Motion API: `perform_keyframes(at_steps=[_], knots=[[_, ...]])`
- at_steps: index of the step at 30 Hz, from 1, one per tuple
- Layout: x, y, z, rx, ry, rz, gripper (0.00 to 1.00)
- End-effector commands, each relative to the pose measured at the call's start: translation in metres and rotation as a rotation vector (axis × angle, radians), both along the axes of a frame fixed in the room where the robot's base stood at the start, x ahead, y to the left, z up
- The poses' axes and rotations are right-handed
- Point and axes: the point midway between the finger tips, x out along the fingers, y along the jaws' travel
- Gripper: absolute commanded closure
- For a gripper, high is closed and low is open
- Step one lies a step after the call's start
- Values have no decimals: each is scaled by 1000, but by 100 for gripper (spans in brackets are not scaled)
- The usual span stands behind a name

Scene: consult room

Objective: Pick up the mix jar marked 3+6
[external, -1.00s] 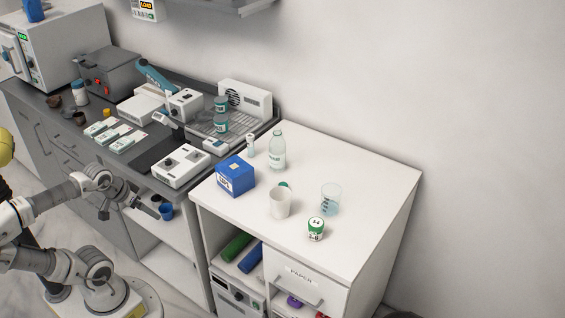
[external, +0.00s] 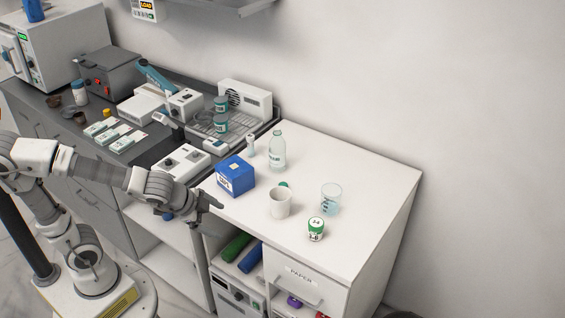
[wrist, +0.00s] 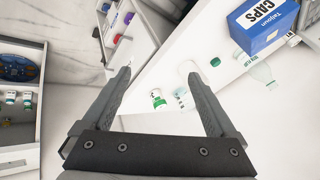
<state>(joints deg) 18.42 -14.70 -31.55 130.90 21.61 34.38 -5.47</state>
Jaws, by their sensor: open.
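The mix jar (external: 316,229) is a small white jar with a green lid and a dark "3-6"-like mark. It stands upright near the front edge of the white cabinet top in the external view. In the wrist view a green-and-white jar (wrist: 158,101), which looks like it, shows between the fingers, some way beyond them. My gripper (external: 212,201) is at the left front edge of the cabinet top, left of the jar and apart from it. In the wrist view my gripper (wrist: 157,75) has its fingers wide apart with nothing between them.
A white mug (external: 280,203) and a clear beaker (external: 331,199) stand close to the jar. A blue box (external: 236,176) and a clear bottle (external: 277,150) stand farther back. The right part of the white top (external: 375,190) is clear. The dark counter at left is crowded.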

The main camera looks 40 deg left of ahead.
Motion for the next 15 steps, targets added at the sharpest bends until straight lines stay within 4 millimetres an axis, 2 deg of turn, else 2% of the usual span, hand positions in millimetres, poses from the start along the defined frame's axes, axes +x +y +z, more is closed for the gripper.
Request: perform_keyframes(at_steps=[1,3,11,15], knots=[[-5,-17,-1,29,3,-79,8],[-4,-27,-6,96,-21,-179,8],[25,-39,-21,444,-152,-542,8],[46,-57,-30,724,-264,-803,8]])
